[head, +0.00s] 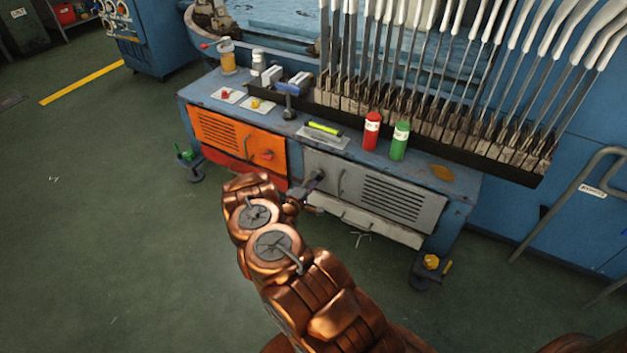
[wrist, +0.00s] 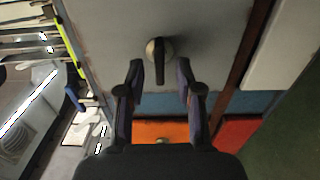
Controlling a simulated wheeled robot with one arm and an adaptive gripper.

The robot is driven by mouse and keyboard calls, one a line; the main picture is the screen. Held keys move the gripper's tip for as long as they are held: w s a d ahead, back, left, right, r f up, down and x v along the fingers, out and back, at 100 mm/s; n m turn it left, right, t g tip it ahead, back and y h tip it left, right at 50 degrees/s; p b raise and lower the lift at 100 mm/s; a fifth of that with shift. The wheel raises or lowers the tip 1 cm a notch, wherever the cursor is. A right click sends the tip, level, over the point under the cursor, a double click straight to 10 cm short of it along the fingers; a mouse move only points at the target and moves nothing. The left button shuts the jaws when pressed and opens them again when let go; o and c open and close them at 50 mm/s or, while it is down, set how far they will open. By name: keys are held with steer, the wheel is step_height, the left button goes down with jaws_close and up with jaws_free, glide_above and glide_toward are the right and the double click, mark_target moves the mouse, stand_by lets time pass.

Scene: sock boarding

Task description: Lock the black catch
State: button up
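The black catch (wrist: 159,60) is on the grey cabinet door (wrist: 205,40). In the wrist view it has a round metallic base and a dark lever pointing down the picture, towards the blue strip and the orange door. My gripper (wrist: 160,76) is open, with one finger on each side of the lever's lower end. Gaps show between the lever and both fingers. In the head view my gripper (head: 308,190) is at the left edge of the grey door (head: 385,190), and the catch there is small and partly hidden by it.
The orange door (head: 235,138) with a red catch (head: 267,155) is left of the grey one. Tools in a rack (head: 430,130) line the back. Floor in front is open.

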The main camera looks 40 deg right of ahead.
steer(key=v, duration=1)
steer(key=shift+a, duration=0.35)
steer(key=shift+s, duration=0.1)
